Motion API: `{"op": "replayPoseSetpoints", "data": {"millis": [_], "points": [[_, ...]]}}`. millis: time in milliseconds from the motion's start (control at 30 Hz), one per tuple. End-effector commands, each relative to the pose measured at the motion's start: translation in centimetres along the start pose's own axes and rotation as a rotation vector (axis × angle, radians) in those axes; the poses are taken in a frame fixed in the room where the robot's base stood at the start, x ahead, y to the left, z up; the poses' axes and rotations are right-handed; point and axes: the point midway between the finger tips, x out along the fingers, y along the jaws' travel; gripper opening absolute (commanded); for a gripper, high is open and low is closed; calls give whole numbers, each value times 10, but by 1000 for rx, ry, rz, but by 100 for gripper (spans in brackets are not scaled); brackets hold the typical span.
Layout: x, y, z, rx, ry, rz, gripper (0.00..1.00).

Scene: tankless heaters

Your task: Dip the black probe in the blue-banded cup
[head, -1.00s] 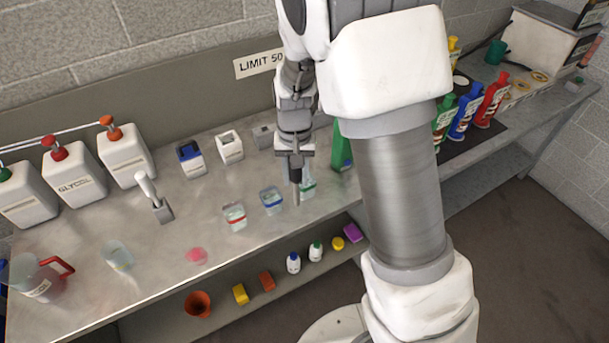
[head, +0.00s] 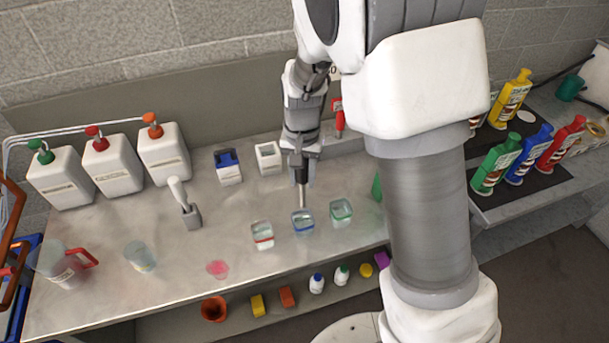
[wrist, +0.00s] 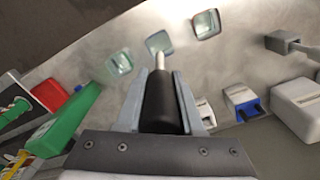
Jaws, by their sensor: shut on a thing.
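My gripper (head: 300,164) is shut on the black probe (wrist: 160,103), held with its thin metal tip pointing down. In the head view the tip of the probe (head: 302,193) reaches the opening of the blue-banded cup (head: 303,227). I cannot tell whether the tip is inside the cup or just above its rim. In the wrist view the tip overlaps the blue-banded cup (wrist: 152,47), which is partly hidden behind it. A red-banded cup (head: 262,240) stands to its left and a green-banded cup (head: 341,216) to its right in the head view.
A white-handled tool in a grey holder (head: 190,213), a blue-topped box (head: 228,168) and a white open box (head: 268,157) stand behind and to the left. A pink spill (head: 217,268) and a clear beaker (head: 140,257) lie left. Pump jugs (head: 109,167) line the back.

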Motion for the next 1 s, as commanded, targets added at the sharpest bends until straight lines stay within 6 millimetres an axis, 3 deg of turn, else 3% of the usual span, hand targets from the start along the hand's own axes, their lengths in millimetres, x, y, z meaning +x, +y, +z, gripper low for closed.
{"op": "replayPoseSetpoints", "data": {"millis": [1000], "points": [[93,0,0,0,-1,0,0]]}}
